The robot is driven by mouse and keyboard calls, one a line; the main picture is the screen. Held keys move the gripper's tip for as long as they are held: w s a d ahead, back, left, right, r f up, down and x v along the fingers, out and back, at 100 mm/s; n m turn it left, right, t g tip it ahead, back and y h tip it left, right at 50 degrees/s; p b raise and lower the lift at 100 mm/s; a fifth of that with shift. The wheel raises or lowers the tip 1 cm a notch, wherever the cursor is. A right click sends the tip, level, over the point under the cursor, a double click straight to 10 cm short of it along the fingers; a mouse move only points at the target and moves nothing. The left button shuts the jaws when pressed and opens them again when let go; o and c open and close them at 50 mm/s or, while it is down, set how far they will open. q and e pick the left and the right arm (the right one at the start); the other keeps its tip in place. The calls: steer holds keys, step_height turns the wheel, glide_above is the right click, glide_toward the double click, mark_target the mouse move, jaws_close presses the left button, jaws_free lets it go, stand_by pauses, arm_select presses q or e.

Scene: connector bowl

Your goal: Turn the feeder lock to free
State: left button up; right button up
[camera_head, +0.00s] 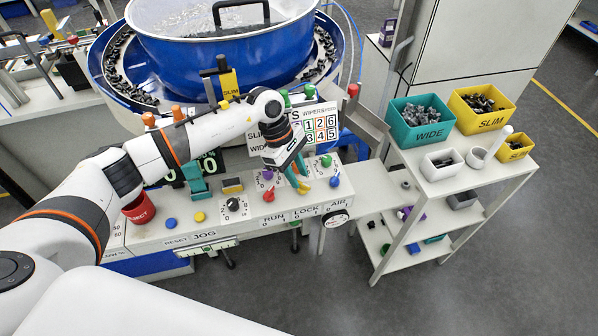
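The control panel (150,234) has small knobs above the printed words RUN, LOCK and AIR. The knob above LOCK (304,188) looks yellow; its pointing direction is too small to read. My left gripper (299,178) reaches down from above, its fingertips right at or just behind this knob. The fingers partly hide it, and I cannot tell whether they touch it or how far apart they are. My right gripper is not in view.
A red knob (268,196) sits left of the LOCK knob and a blue knob (334,181) right of it. A big blue bowl feeder (190,68) stands behind. A shelf cart (437,183) with part bins stands at right.

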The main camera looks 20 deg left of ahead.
arm_select(q)
steer(key=shift+x, duration=0.85)
steer(key=shift+c, duration=0.5)
jaws_close()
